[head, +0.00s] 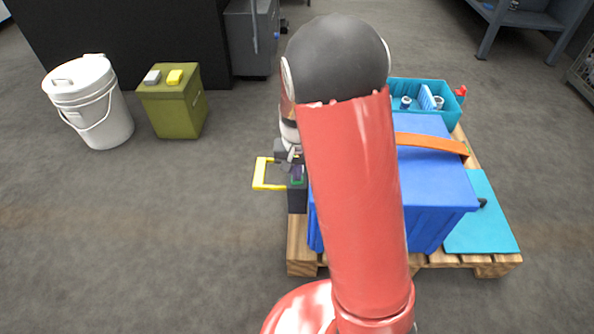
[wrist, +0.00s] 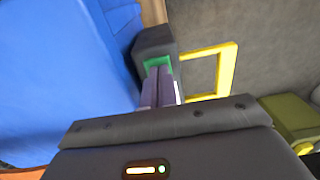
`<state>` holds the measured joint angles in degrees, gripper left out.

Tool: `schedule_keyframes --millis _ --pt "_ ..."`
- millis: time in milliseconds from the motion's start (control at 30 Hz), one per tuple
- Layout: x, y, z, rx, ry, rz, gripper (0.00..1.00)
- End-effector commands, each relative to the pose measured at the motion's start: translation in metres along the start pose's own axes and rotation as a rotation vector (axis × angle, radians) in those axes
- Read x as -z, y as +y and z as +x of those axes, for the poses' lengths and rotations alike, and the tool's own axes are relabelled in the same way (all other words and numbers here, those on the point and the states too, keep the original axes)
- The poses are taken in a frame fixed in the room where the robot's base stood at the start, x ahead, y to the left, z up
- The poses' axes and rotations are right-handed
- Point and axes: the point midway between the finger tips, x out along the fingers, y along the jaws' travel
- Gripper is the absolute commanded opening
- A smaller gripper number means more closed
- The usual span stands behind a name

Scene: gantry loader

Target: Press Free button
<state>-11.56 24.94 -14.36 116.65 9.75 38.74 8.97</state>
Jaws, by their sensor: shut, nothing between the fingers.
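A dark box (head: 297,199) with a green patch on its top stands at the left side of the blue bin. The green patch (wrist: 153,62) shows around the fingertips in the wrist view; I can read no label on it. My gripper (wrist: 159,68) is shut and empty, pointing down at the green patch. The fingertips hide part of the patch, and I cannot tell whether they touch it. In the head view my gripper (head: 296,175) is just above the dark box, partly hidden by my arm.
A yellow frame (head: 262,174) sticks out left of the dark box. The blue bin (head: 440,195) stands on a wooden pallet (head: 302,255) with a teal crate (head: 400,84) behind. An olive box (head: 178,110) and a white bucket (head: 95,112) stand at left. Floor between is clear.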

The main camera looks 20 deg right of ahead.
Motion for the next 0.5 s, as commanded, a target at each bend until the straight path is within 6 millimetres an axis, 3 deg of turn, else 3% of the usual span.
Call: schedule_keyframes --millis 33,167,500 --pt "-0.006 0.001 0.012 -0.008 -0.020 -0.001 0.00" --pt "-0.005 0.002 0.005 -0.008 -0.019 -0.001 0.00" --pt "0.007 0.003 -0.064 0.003 0.005 -0.001 0.00"
